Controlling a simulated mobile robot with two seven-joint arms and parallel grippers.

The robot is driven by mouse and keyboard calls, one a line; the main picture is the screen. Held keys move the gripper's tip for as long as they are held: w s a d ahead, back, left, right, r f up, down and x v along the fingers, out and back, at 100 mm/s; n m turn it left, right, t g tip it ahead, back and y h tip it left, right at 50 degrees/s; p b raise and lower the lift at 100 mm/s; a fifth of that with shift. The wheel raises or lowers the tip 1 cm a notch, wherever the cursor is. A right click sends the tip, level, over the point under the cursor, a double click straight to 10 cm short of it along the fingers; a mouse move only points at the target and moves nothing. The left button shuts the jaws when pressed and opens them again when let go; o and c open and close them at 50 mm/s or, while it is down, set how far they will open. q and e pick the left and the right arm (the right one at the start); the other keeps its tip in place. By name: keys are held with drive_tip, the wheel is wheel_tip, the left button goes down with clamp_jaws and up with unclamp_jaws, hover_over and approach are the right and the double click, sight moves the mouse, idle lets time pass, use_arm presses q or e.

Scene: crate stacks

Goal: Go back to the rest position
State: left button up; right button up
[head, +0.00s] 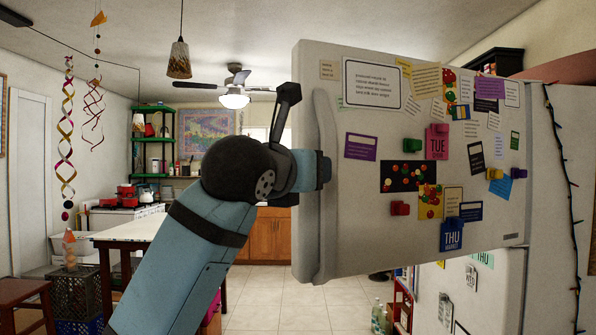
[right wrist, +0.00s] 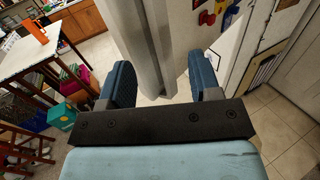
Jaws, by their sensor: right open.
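A white fridge has an upper door (head: 370,235) covered with notes and magnets. Its left edge, with a long vertical handle (head: 325,110), appears swung out toward me. One blue arm of mine reaches up to this handle in the head view; it fits my right arm, and its fingertips are hidden there. In the right wrist view my right gripper (right wrist: 163,84) is open, with its two blue fingers spread apart. The pale handle (right wrist: 140,40) shows just beyond and partly between the fingers; I cannot tell whether they touch. My left gripper is not in view.
A white-topped table (head: 135,231) stands left of my arm, with a dark crate (head: 75,295) and a stool (head: 25,292) nearby. Bottles (head: 378,315) stand on the floor below the fridge door. Tiled floor (head: 265,290) is open in the middle.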

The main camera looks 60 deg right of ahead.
drive_tip(key=shift+s+a, duration=0.1)
drive_tip(key=shift+a, duration=0.95)
